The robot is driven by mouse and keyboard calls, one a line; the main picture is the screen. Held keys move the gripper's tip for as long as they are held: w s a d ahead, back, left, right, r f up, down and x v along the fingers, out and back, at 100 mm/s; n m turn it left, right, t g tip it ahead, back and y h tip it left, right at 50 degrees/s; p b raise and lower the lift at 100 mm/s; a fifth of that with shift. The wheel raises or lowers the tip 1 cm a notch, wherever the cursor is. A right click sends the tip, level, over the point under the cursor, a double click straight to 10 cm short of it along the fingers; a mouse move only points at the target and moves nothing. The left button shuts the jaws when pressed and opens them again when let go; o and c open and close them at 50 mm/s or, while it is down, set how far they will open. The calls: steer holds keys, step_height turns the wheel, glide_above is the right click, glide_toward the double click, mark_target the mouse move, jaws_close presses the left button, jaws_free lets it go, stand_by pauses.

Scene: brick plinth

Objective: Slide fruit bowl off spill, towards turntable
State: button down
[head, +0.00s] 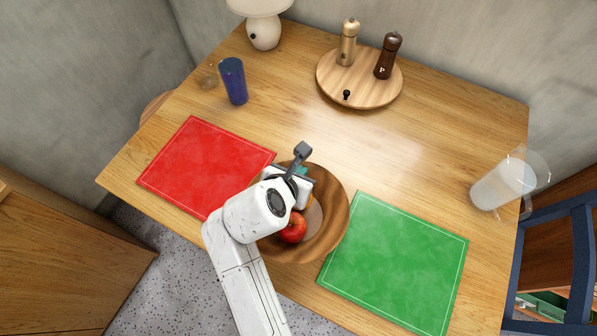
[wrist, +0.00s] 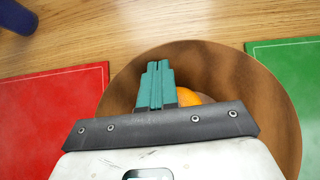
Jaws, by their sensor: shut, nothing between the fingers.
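The wooden fruit bowl (head: 335,205) stands near the table's front edge, between the red and green placemats. It holds a red apple (head: 292,228) and an orange, which shows in the wrist view (wrist: 188,97). My gripper (wrist: 156,66) is over the bowl with its teal fingers shut and empty; in the head view my arm hides part of the bowl. I cannot tell whether the fingers touch the bowl. The wooden turntable (head: 360,88) stands at the back of the table. No spill is visible in either view.
A red placemat (head: 200,165) lies left of the bowl and a green placemat (head: 395,265) right. A pale mill (head: 348,42) and dark mill (head: 388,56) stand on the turntable. A blue cup (head: 234,81), lamp (head: 263,25) and pitcher (head: 503,186) stand around. Table between bowl and turntable is clear.

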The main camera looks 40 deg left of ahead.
steer(key=shift+w+a+r+p, duration=0.1)
steer(key=shift+w+r+p, duration=0.15)
steer(key=shift+w, duration=0.2)
steer(key=w+a, duration=0.1)
steer(key=w, duration=0.4)
steer(key=w+a, duration=0.2)
steer(key=w, duration=0.4)
steer(key=w+a, duration=0.2)
steer(key=w, duration=0.4)
steer(key=shift+w+f, duration=0.2)
steer(key=shift+f, duration=0.15)
steer(key=shift+w+r+b, duration=0.1)
steer(key=shift+w+b, duration=0.3)
steer(key=shift+w, duration=0.15)
